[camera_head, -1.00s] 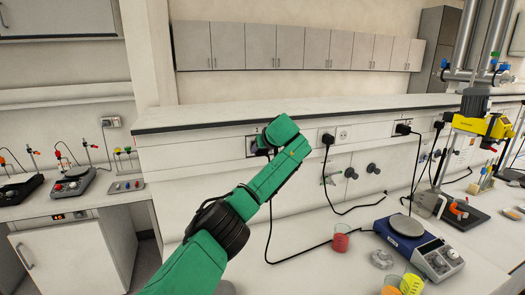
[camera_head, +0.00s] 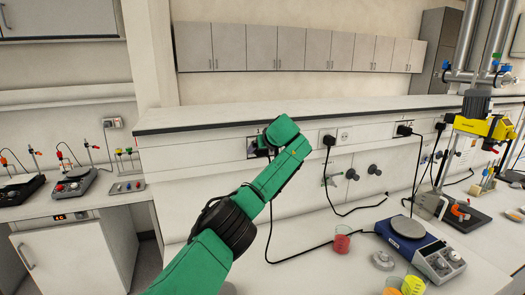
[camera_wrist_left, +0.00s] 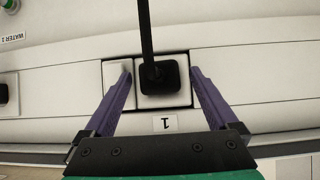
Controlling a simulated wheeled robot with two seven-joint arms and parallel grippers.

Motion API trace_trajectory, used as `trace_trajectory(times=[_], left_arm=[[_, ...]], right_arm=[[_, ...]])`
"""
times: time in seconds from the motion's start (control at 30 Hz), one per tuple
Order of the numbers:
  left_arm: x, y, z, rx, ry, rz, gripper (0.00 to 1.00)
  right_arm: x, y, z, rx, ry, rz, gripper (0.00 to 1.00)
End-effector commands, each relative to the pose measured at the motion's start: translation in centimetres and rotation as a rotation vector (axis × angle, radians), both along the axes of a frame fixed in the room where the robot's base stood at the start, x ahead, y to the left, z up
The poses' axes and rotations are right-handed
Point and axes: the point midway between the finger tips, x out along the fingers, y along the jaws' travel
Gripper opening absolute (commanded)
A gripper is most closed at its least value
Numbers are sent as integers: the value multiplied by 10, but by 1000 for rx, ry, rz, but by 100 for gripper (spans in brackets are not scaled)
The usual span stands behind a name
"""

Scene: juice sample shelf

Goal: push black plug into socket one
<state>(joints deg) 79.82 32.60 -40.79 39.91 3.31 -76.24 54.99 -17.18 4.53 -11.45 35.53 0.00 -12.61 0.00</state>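The black plug (camera_wrist_left: 153,80) sits at socket one (camera_wrist_left: 120,75), above a label with the numeral 1 (camera_wrist_left: 166,124) in the left wrist view. Its black cable runs up out of that view. My left gripper (camera_wrist_left: 160,70) is open, with one purple finger on each side of the plug and a visible gap on both sides. I cannot tell how deep the plug sits. In the head view my green left arm reaches to the wall panel and hides most of this plug and socket. My right gripper is not in view.
Another black plug (camera_head: 329,140) is in the panel to the right, beside an empty white socket (camera_head: 344,135). A blue hot plate (camera_head: 403,236), a beaker of red liquid (camera_head: 342,240) and a yellow-topped stirrer (camera_head: 482,126) stand on the bench. A cable lies across the bench.

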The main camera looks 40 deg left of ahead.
Motion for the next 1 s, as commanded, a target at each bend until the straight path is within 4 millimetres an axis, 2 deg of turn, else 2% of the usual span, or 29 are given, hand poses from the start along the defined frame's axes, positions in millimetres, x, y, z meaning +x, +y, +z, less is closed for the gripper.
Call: trace_trajectory(times=[0.27, 0.4, 0.53, 0.77, 1.0], left_arm=[[0, 0, -1, -1, 0, 0, 92], [-3, -8, 1, -1, -1, -2, 92], [-13, -26, 12, 0, -5, -3, 92], [-36, -67, 45, -1, -6, -5, 92], [-55, -100, 75, 0, -2, -1, 92]], right_arm=[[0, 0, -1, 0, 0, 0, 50], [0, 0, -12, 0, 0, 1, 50], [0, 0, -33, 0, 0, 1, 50], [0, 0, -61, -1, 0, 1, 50], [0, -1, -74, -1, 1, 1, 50]])
